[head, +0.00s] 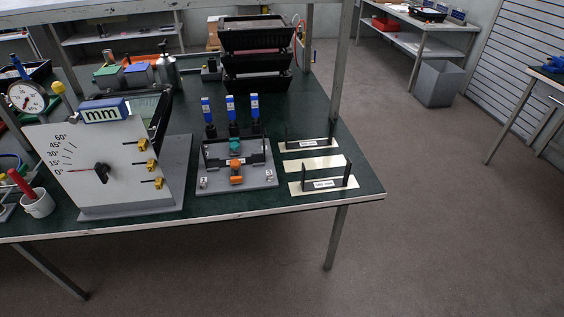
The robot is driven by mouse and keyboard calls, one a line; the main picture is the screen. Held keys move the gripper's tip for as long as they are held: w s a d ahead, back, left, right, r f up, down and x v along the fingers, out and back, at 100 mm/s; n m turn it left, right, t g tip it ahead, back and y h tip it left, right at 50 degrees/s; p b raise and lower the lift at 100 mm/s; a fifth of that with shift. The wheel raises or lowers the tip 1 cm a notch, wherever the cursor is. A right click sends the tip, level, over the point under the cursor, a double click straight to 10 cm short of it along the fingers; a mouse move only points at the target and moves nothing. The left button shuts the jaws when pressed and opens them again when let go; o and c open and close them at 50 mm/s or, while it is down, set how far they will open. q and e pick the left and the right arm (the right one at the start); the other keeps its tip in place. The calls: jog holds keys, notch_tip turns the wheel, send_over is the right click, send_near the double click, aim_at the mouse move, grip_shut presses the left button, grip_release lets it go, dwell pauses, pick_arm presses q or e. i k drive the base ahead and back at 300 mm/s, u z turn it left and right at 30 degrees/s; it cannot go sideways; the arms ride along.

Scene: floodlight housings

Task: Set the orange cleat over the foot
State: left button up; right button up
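A small orange piece, which looks like the orange cleat (236,166), is at the front middle of a grey fixture plate (262,180) on the green bench. A second orange part (237,180) shows just below it. A black bracket (212,160) stands on the plate, with a teal piece (235,145) in its middle. Which part is the foot, and whether the cleat sits over it or beside it, is too small to tell. Neither of my grippers is in view.
Blue-topped tools (231,106) stand upright behind the plate. A white dial board (105,165) is left of it. Labelled cream strips (312,164) with black uprights lie right of it. Stacked black housings (257,55) stand at the back. Bare bench (355,165) shows at the right corner.

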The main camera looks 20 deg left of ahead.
aim_at(236, 178)
jog(key=z, duration=0.2)
jog(key=i, duration=0.7)
jog(key=u, duration=0.7)
jog(key=i, duration=0.35)
jog(key=u, duration=0.35)
